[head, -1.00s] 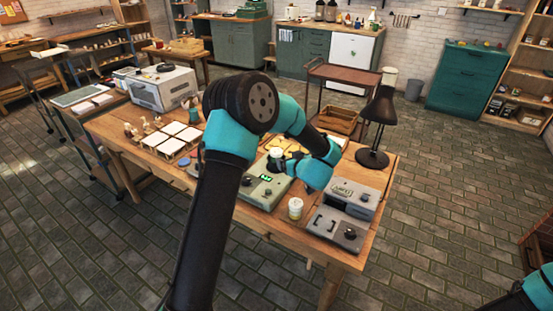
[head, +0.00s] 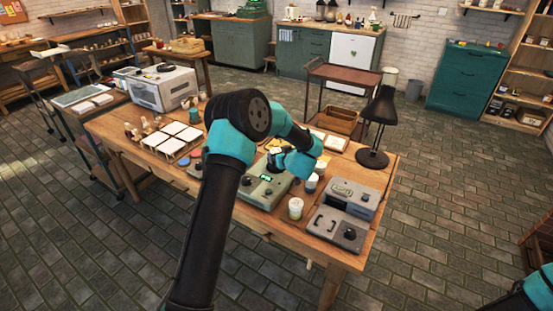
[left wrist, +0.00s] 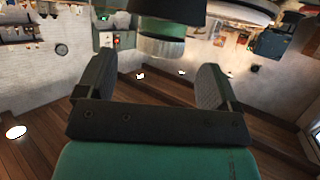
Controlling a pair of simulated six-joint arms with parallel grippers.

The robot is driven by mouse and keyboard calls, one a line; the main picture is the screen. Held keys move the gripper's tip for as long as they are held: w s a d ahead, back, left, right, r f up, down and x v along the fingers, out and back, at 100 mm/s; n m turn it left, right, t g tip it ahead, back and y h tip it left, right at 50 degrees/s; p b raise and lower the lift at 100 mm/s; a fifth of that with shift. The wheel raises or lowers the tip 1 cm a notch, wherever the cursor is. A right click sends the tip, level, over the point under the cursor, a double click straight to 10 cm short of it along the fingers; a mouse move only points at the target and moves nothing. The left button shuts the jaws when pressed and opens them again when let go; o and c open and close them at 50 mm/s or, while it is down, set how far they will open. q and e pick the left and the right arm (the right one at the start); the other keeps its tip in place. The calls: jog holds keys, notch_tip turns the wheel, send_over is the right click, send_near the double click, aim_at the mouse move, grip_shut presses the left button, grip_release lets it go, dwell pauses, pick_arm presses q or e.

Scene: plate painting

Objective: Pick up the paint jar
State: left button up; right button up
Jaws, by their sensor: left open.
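On the wooden table in the head view stand a white paint jar with pale yellowish contents (head: 295,208), a jar with a blue band (head: 312,184) and another jar (head: 321,166) behind it. My left gripper (left wrist: 157,65) is open, its two fingers apart in the left wrist view. A cylindrical object with a green band and a pale lower part (left wrist: 161,47) shows beyond and between the fingertips; whether it is a jar I cannot tell. My right gripper is out of view.
A grey device with a green display (head: 264,190) is below my left wrist. A grey box with knobs (head: 340,225) stands right of the jars, and a black lamp (head: 375,135) behind it. White tiles (head: 172,138) lie at the left.

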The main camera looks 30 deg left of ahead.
aim_at(277, 151)
pick_arm(q)
jog(key=shift+x, duration=2.6)
jog(key=shift+c, duration=0.2)
jog(key=c, duration=1.1)
jog(key=shift+r, duration=0.15)
notch_tip(277, 151, up, 10)
jog(key=shift+f, duration=0.1)
